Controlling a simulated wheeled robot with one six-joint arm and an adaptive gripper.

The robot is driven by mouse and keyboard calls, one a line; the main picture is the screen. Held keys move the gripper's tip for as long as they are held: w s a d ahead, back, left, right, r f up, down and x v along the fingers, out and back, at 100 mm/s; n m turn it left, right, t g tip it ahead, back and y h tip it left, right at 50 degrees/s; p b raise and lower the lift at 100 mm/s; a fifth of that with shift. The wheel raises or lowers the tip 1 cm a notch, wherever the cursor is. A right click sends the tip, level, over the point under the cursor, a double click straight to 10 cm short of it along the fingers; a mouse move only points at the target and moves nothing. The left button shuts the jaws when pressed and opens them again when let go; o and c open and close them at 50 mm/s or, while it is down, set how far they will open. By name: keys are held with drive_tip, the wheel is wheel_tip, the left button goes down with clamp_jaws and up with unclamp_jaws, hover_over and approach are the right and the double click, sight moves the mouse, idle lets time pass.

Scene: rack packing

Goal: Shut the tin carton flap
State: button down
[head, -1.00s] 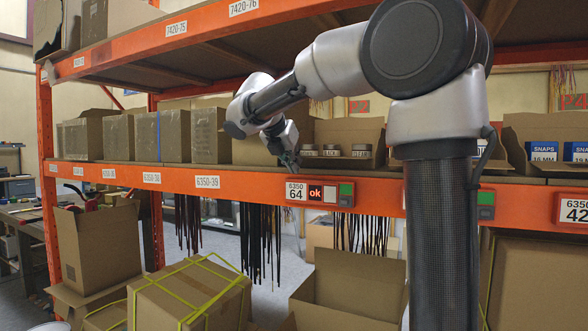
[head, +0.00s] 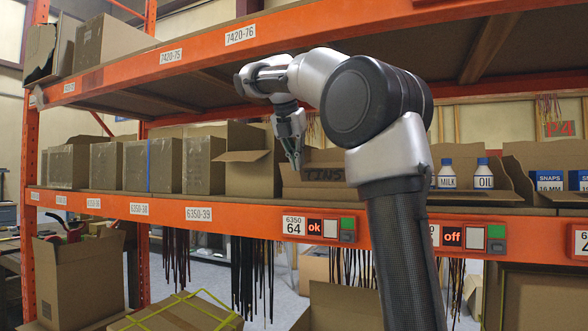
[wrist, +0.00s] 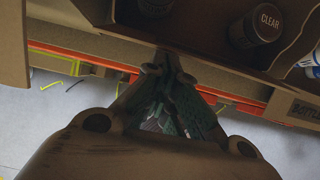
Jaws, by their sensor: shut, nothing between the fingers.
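The tin carton (head: 350,160) stands open on the middle shelf, partly behind my arm. Its front flap (head: 322,176), marked TINS, stands raised at the front and hides the tins in the head view. In the wrist view a dark tin marked CLEAR (wrist: 262,24) and part of another (wrist: 157,6) show inside, so the top is not covered. My gripper (head: 296,163) is shut and empty, its tips at the left part of the flap. In the wrist view my gripper (wrist: 168,62) is close to the carton's front edge; I cannot tell whether it touches.
An open carton (head: 248,170) stands close on the left. On the right an open carton holds bottles marked MILK (head: 446,176) and OIL (head: 484,176). The orange shelf beam (head: 262,222) runs below, and the upper shelf (head: 330,50) overhangs. Dark straps (head: 257,270) hang beneath.

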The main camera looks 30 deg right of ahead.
drive_tip(key=shift+w+d+r, duration=0.55)
drive_tip(key=shift+d, duration=0.2)
drive_tip(key=shift+w+d+r, duration=0.5)
drive_tip(key=shift+d, duration=0.2)
drive_tip(key=shift+r, duration=0.15)
idle(0.3)
